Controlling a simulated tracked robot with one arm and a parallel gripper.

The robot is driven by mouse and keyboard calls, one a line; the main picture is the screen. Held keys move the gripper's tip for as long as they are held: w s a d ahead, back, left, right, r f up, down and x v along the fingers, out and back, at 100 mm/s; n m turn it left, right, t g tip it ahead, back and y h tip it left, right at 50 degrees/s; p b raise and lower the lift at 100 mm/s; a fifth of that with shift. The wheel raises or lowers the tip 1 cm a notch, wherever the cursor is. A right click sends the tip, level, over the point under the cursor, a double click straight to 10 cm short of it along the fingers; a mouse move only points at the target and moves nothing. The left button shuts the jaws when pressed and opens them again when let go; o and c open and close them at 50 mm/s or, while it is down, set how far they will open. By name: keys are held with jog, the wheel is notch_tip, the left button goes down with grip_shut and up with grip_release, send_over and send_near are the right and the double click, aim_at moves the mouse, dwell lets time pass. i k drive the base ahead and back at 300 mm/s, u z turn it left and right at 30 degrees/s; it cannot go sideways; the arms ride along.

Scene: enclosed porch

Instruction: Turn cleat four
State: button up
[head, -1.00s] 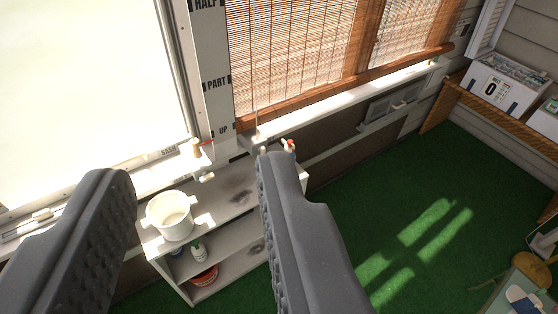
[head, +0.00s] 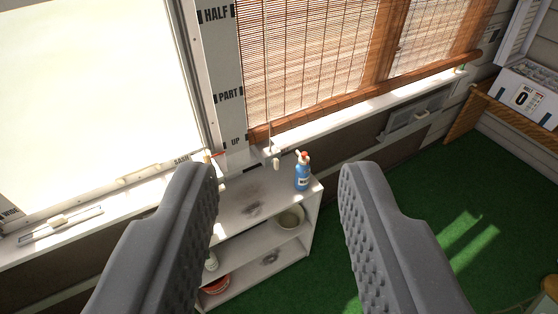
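My gripper (head: 280,172) is open and empty, its two dark grey fingers wide apart in front of the window wall. A small pale peg-like piece (head: 276,163) shows between the fingertips, below the sill under the blind; it may be a cleat. Another small pale piece shows by the left fingertip, partly hidden by it. No number four is legible, so I cannot tell which piece is cleat four. Neither finger visibly grips anything.
A blue spray bottle (head: 302,176) stands on the white shelf unit (head: 272,195), near the right finger. A bowl (head: 290,218) sits inside the unit. The slatted blind (head: 310,60) hangs beside a post (head: 222,70) marked HALF, PART, UP.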

aim_at(274, 162)
jog(key=i, duration=0.85)
